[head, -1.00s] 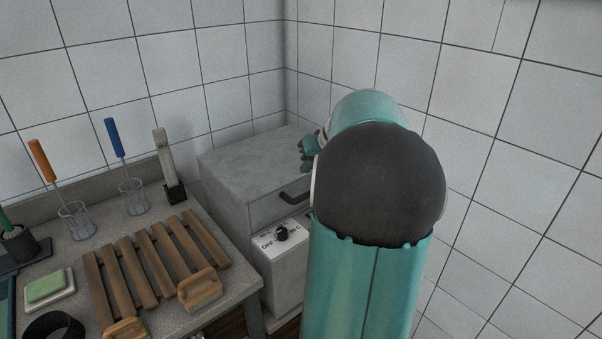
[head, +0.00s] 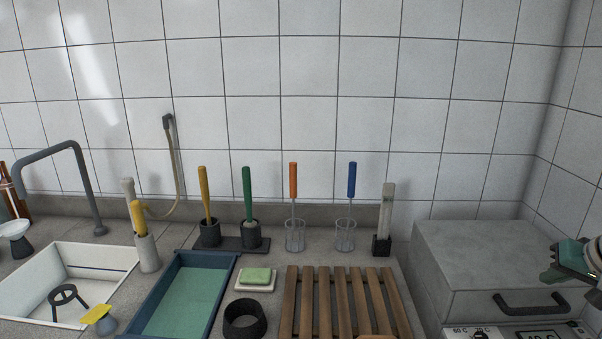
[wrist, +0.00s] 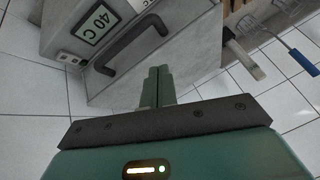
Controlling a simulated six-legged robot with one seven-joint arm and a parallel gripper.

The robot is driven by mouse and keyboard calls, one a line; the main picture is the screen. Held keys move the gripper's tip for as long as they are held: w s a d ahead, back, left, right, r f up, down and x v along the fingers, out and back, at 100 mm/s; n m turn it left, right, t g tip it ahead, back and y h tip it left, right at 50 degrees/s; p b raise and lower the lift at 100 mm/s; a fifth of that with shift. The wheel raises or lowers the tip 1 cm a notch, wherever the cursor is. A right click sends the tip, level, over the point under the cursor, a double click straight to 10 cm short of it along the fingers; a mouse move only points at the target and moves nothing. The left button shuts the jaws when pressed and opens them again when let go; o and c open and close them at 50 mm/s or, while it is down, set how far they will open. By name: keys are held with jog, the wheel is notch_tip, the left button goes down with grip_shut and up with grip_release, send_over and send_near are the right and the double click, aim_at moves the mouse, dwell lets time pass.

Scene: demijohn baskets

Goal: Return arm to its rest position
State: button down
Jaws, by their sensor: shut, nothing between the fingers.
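My gripper (head: 566,262) shows at the right edge of the head view, in front of the grey cabinet (head: 470,262) with its dark handle (head: 531,303). In the wrist view my gripper (wrist: 157,75) has its two teal fingers together, with nothing between them. The cabinet's handle (wrist: 132,45) is beyond the fingertips, to the upper left, and appears apart from them. Most of my arm is outside the head view.
The counter holds a slatted wooden rack (head: 343,300), a blue tray (head: 185,295), a white sink (head: 75,280), green soap (head: 255,276) and several upright brushes in holders. A tap (head: 60,150) arches at the left. A 40 C display (wrist: 99,22) is beside the handle.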

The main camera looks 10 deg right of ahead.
jog(key=w+a+r+n+g, duration=0.1)
jog(key=w+a+n+g, duration=0.15)
jog(key=a, duration=2.35)
jog(key=s+a+f+n, duration=0.2)
jog(key=s+a, duration=0.3)
jog(key=a, duration=0.3)
jog(key=s+a+f+n+t, duration=0.1)
jog(key=s+a, duration=0.3)
jog(key=a, duration=0.5)
jog(key=shift+s+a+f+n, duration=0.2)
jog(key=shift+s+f+n, duration=0.2)
jog(key=shift+f+n, duration=0.25)
